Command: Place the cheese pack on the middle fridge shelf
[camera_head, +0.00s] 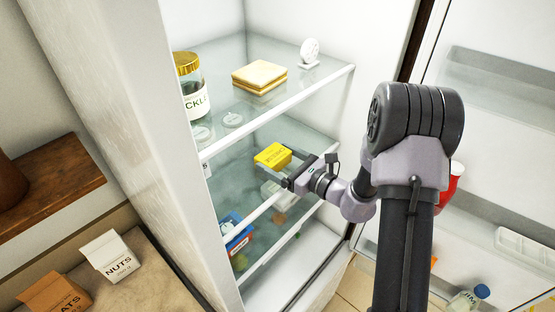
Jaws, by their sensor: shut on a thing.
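The yellow cheese pack (272,155) is inside the open fridge, below the top shelf and over the middle glass shelf (225,184). My gripper (277,164) reaches in from the right and is shut on the pack, its fingers at the pack's near side. I cannot tell whether the pack touches the shelf. The pack's underside is hidden.
The top shelf (327,84) holds a pickle jar (195,102) and a sandwich (259,76). A blue box (236,232) and a pale container (277,196) show lower down.

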